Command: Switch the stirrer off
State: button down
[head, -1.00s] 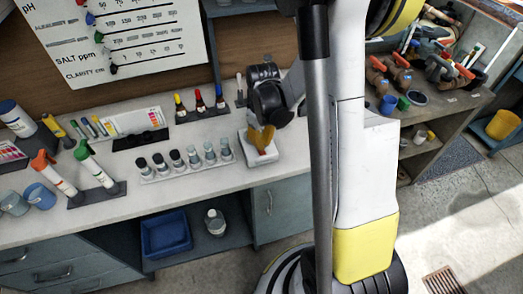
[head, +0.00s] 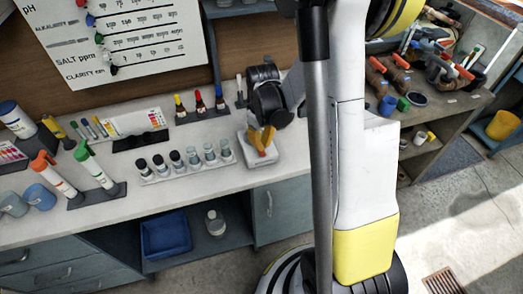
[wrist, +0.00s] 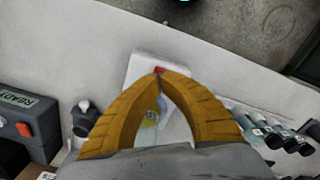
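The stirrer (head: 264,164) is a small white box near the front edge of the counter in the head view. In the wrist view the white stirrer (wrist: 143,68) lies under my fingers, with a small red switch (wrist: 159,70) at their tips. My gripper (head: 262,148) points down over the stirrer. In the wrist view the yellow fingers of my gripper (wrist: 161,76) meet at the tips, at or just above the switch; contact is unclear. A clear vessel with yellowish content (wrist: 152,122) shows between the fingers, partly hidden. The switch's position cannot be read.
A rack of vials (head: 186,163) stands close left of the stirrer. Dropper bottles (head: 200,103) stand behind. A grey box marked READY (wrist: 25,122) is at left in the wrist view. The counter front edge is close.

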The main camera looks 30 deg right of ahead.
aim_at(262, 153)
jog(key=shift+f+b, duration=1.7)
jog(key=shift+f, duration=0.15)
dwell(0.7)
jog(key=shift+r, duration=0.1)
jog(key=shift+r+p, duration=2.3)
jog(key=shift+r, duration=1.1)
jog(key=shift+a+r+b, duration=0.3)
jog(key=shift+b, duration=0.05)
jog(key=s+a+r+m+t+b, duration=0.1)
jog(key=s+a+r+t+b, duration=0.2)
jog(key=s+a+b, duration=0.2)
jog(key=s+a+r+m+t+b, duration=0.1)
jog(key=s+a+r+t+b, duration=0.2)
jog(key=a, duration=0.5)
jog(key=s+t+b, duration=0.1)
jog(key=s+b, duration=0.1)
jog(key=shift+s+m+b, duration=0.4)
